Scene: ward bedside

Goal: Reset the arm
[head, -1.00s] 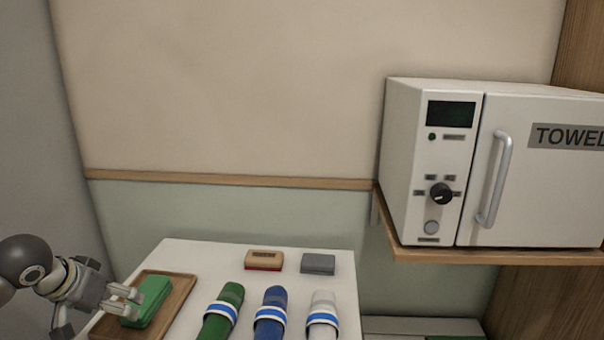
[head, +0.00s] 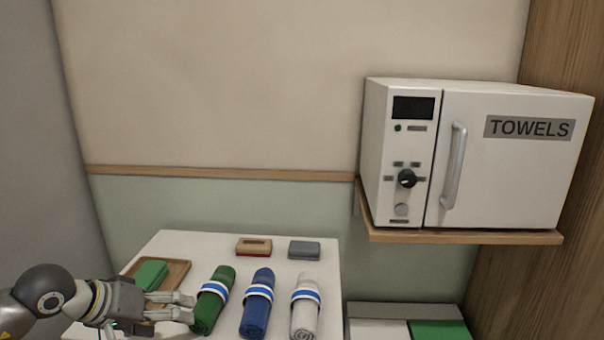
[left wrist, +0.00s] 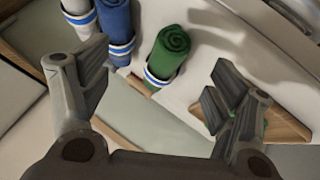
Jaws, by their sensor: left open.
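My left gripper (head: 182,307) is open and empty. In the head view it reaches in from the left, low over the front left of the white table, with its fingertips close to the rolled green towel (head: 214,300). I cannot tell whether they touch. In the left wrist view the two fingers (left wrist: 160,95) stand wide apart, with the rolled green towel (left wrist: 168,55) beyond and between them. A green folded cloth (head: 151,274) lies on the wooden tray (head: 178,268) behind the gripper. My right gripper is not in view.
Rolled blue (head: 257,307) and white (head: 305,308) towels lie right of the green one. A tan block (head: 254,246) and a grey block (head: 304,249) sit at the table's back. A towel cabinet (head: 515,170) stands on a wooden shelf (head: 460,238). A bin (head: 375,311) is below.

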